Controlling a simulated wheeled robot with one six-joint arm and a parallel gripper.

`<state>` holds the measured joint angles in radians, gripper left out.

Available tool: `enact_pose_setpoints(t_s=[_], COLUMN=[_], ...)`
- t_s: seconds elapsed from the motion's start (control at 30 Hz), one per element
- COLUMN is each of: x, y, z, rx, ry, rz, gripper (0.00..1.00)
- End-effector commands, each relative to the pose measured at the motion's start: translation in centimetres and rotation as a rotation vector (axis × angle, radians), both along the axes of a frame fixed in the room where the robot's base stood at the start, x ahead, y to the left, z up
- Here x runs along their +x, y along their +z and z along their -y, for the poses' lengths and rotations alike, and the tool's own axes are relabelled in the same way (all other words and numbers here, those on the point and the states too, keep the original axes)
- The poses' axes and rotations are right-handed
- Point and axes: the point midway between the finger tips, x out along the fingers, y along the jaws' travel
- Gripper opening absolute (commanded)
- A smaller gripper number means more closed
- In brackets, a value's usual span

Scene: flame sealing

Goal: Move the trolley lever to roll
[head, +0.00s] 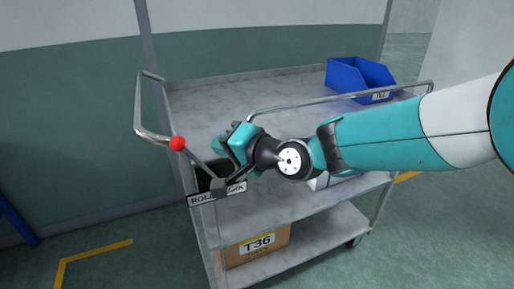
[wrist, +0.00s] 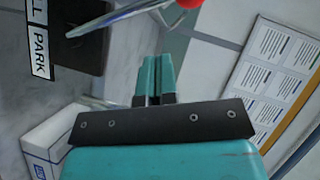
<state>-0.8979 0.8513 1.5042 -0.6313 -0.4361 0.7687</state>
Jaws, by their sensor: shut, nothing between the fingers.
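The trolley lever (head: 197,161) is a thin metal rod with a red ball knob (head: 178,143). It leans up and left from a dark mount above the label plate (head: 203,199), which reads ROLL at left and PARK at right. In the wrist view the lever (wrist: 125,14) and its red knob (wrist: 190,3) cross the top, with the plate (wrist: 39,62) at upper left. My gripper (wrist: 155,58) is shut and empty. In the head view it is just right of the lever, partly hiding the plate; I cannot tell whether they touch.
The grey trolley (head: 195,100) has a push handle (head: 138,105) at left and a rail along its top. A blue bin (head: 350,77) stands at its back right. A cardboard box (head: 240,254) marked T36 sits on the lower shelf. A white box (wrist: 50,140) shows in the wrist view.

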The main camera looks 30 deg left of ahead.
Motion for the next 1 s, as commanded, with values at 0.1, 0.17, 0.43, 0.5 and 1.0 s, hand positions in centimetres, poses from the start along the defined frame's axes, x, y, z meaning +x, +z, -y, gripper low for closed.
enact_pose_setpoints(t_s=[0.1, 0.17, 0.43, 0.5, 1.0], x=[-0.5, -0.8, -1.3, -1.3, -1.3], y=[0.5, 0.8, 1.9, 2.0, 2.1], z=[2.7, 3.8, 7.4, 7.8, 8.1], rx=[0.000, -0.001, 0.000, -0.001, -0.001], ry=[0.001, 0.003, 0.007, 0.007, 0.005], rz=[-0.002, -0.003, -0.002, -0.001, -0.001], gripper=[0.00, 0.00, 0.00, 0.00, 0.00])
